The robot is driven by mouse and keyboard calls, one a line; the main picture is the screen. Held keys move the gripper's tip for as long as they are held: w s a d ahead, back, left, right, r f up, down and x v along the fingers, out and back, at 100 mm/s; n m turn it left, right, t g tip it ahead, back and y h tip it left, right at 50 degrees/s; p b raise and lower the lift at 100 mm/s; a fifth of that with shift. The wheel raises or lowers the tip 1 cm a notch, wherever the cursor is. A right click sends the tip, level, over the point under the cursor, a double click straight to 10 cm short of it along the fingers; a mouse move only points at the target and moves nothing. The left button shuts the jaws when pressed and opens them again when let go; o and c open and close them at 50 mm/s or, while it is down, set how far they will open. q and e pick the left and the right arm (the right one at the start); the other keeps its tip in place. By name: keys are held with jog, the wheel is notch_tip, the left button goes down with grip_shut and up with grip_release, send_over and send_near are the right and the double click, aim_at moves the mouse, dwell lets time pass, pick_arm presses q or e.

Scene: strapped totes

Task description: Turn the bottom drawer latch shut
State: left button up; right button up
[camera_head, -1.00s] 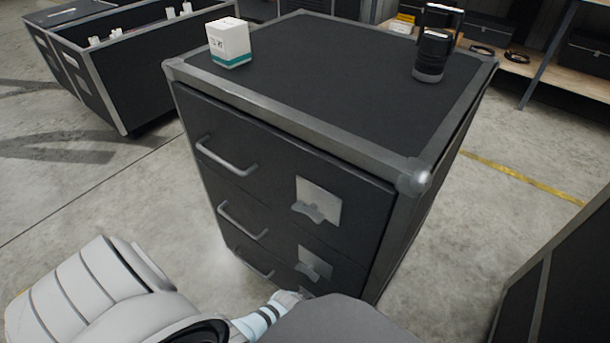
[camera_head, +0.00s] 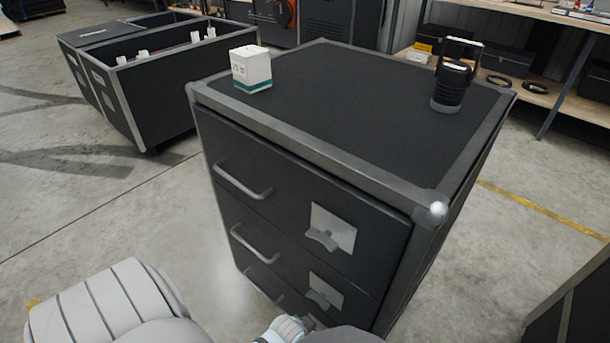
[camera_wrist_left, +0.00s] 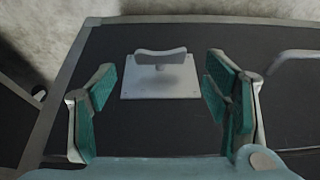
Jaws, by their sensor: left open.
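The dark drawer cabinet (camera_head: 300,190) has three stacked drawers, each with a grey bar handle and a latch plate. The bottom drawer latch (camera_wrist_left: 160,57) shows in the left wrist view as a grey wing-shaped knob on a pale square plate (camera_wrist_left: 158,84). Its wings lie roughly crosswise in that view. My left gripper (camera_wrist_left: 160,78) is open, its teal-padded fingers apart on either side of the plate, with nothing held. In the head view my left arm hides most of the bottom latch. My right gripper is not in view.
The middle latch (camera_head: 325,294) and top latch (camera_head: 332,228) sit above. A white box (camera_head: 251,68) and a black lantern-like object (camera_head: 454,82) stand on the cabinet top. An open case (camera_head: 150,88) stands at left. Bare floor lies left of the cabinet.

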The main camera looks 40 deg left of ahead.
pick_arm(q)
jog(key=v, duration=0.7)
jog(key=shift+w, duration=0.1)
jog(key=s+a+r+g+p, duration=0.1)
jog(key=s+p, duration=0.9)
jog(key=s, duration=0.1)
jog(key=s+a+r+g+p, duration=0.1)
jog(key=s+g+p, duration=0.1)
jog(key=s+p, duration=0.9)
jog(key=shift+s+r+m+y, duration=0.3)
jog(key=shift+s+r, duration=0.05)
jog(key=shift+s, duration=0.35)
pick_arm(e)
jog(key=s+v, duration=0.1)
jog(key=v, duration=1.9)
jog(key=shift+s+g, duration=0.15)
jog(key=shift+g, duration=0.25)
pick_arm(q)
jog(key=shift+a, duration=0.1)
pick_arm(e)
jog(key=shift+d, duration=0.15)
